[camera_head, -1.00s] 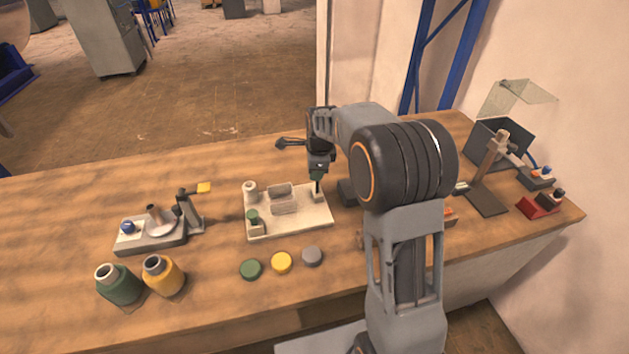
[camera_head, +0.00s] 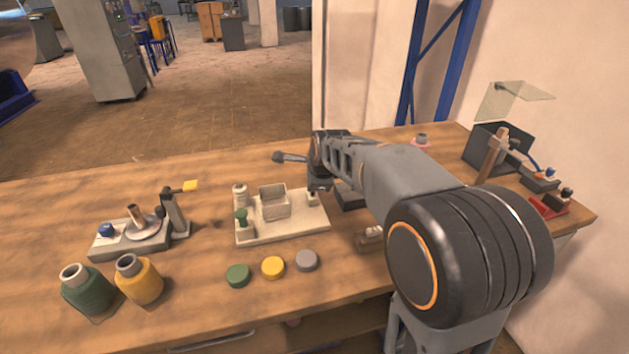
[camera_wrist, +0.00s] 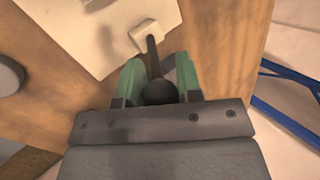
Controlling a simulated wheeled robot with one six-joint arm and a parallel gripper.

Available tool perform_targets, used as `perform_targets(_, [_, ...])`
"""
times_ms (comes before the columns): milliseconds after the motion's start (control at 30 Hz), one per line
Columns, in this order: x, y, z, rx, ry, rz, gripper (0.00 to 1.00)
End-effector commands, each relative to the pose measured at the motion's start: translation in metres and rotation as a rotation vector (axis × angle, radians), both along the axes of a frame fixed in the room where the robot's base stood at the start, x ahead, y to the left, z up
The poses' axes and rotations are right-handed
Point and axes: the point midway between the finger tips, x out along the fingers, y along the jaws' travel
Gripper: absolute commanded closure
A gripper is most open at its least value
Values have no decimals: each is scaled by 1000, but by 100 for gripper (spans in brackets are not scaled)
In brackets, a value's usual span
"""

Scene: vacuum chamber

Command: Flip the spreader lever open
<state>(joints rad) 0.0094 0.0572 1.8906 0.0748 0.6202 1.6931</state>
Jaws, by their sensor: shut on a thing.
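The spreader lever (camera_wrist: 159,92) is a dark rod with a round black knob, rising from a small pale block (camera_wrist: 150,33) on the cream base plate (camera_wrist: 75,40). In the wrist view, my gripper (camera_wrist: 157,70) has its green fingers on either side of the rod and is shut on it near the knob. In the head view, the plate (camera_head: 285,228) lies on the bench and my gripper (camera_head: 319,184) is low at its right back corner. My gripper and arm hide most of the lever there.
In front lie green, yellow and grey discs (camera_head: 273,267). Green and yellow spools (camera_head: 138,280) and a device with a yellow-tipped arm (camera_head: 174,212) are left. A red-based device (camera_head: 553,205) is right.

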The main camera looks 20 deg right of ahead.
Motion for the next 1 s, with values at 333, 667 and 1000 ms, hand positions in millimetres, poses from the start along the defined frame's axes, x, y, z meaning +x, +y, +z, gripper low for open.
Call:
perform_targets(333, [-1, 0, -2, 0, 8, -1, 100])
perform_targets(667, [-1, -1, -2, 0, 5, -2, 42])
perform_targets(1000, [-5, -1, 7, 1, 2, -2, 42])
